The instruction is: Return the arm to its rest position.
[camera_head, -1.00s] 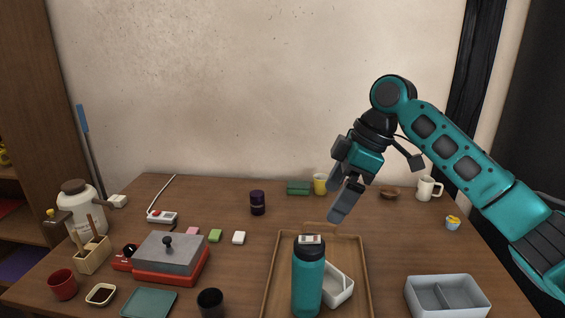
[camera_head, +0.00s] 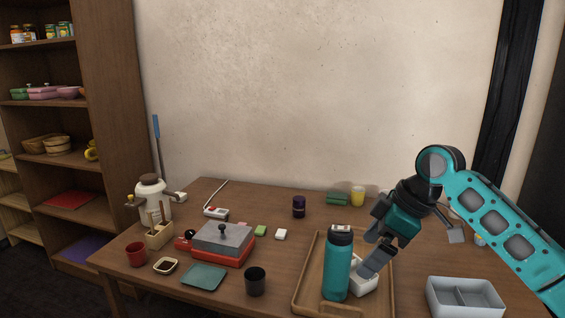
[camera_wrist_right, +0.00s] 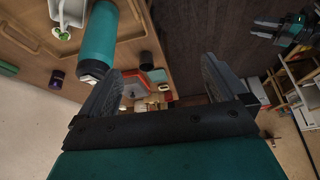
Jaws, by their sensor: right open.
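My right gripper (camera_head: 372,256) is in the head view, coming in from the right, with its fingers pointing down and left over the wooden tray. In the right wrist view its two fingers (camera_wrist_right: 160,85) are spread apart with nothing between them. The teal bottle (camera_head: 337,265) stands upright on the tray, just left of the fingers in the head view. It also shows in the right wrist view (camera_wrist_right: 99,40), beside one finger; I cannot tell if they touch.
The wooden tray (camera_head: 302,287) also holds a white dish (camera_head: 363,283), partly hidden by my gripper. A grey divided box (camera_head: 465,297) stands right. A red-based press (camera_head: 222,243), a black cup (camera_head: 255,281) and a white jug (camera_head: 152,197) are left. A shelf (camera_head: 112,120) stands far left.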

